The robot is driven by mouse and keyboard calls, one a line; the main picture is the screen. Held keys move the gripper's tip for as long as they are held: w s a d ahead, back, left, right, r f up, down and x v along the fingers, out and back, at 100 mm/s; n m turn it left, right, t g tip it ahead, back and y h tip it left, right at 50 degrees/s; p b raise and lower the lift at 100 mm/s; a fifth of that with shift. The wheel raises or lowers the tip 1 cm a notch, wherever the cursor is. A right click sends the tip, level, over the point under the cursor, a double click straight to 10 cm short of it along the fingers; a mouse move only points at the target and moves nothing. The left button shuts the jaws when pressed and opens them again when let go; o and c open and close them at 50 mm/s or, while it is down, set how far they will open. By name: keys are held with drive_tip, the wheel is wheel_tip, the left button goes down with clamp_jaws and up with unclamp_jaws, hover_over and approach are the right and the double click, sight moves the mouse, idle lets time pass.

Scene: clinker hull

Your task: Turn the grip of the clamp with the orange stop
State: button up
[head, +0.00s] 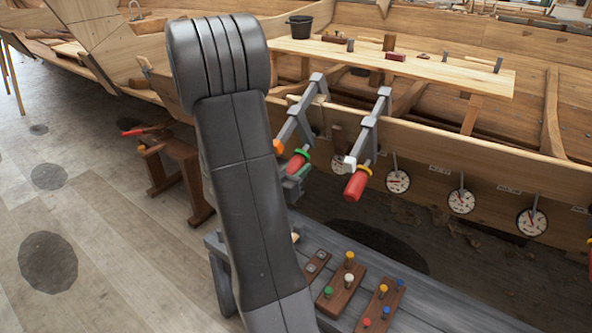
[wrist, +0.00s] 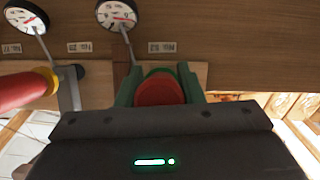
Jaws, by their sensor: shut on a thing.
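My gripper (wrist: 160,88) is shut on a red grip (wrist: 158,92) seen end-on, with a green stop (wrist: 160,71) just beyond it. In the head view this red grip (head: 297,163) with its green stop (head: 303,153) hangs from a grey clamp (head: 298,112) on the plank edge, and my gripper (head: 294,180) is partly hidden behind my arm. A small orange part (head: 279,147) shows just left of it, perhaps the orange stop of another clamp; the rest is hidden by my arm. To the right, another clamp (head: 370,125) has a yellow stop (head: 361,170) and red grip (head: 355,188).
Several round dials (head: 461,202) hang along the hull plank (head: 450,170). A grey bench (head: 440,300) with pegged wooden blocks (head: 341,288) stands below. A board (head: 430,70) with a black bucket (head: 299,27) lies above. Floor at left is mostly clear.

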drive_tip(key=m+y+b, duration=0.1)
drive_tip(key=b, duration=0.2)
drive_tip(key=shift+f+t, duration=0.3)
drive_tip(key=shift+t, duration=0.1)
drive_tip(key=m+t+y+b, duration=0.1)
drive_tip(key=y+b, duration=0.1)
drive_tip(key=b, duration=0.3)
drive_tip(key=shift+a+m, duration=0.15)
drive_tip(key=shift+m, duration=0.25)
drive_tip(key=m+t+y+b, duration=0.1)
drive_tip(key=b, duration=0.2)
drive_tip(key=shift+r+b, duration=0.15)
drive_tip(key=shift+b, duration=0.15)
drive_tip(key=shift+w+a+r+y+b, duration=0.1)
drive_tip(key=shift+y+b, duration=0.2)
drive_tip(key=shift+b, duration=0.05)
drive_tip(key=shift+r+m, duration=0.1)
drive_tip(key=shift+m, duration=0.2)
drive_tip(key=o, duration=1)
drive_tip(key=p+v, duration=0.1)
drive_tip(key=v, duration=1.2)
drive_tip(key=shift+s+p, duration=0.4)
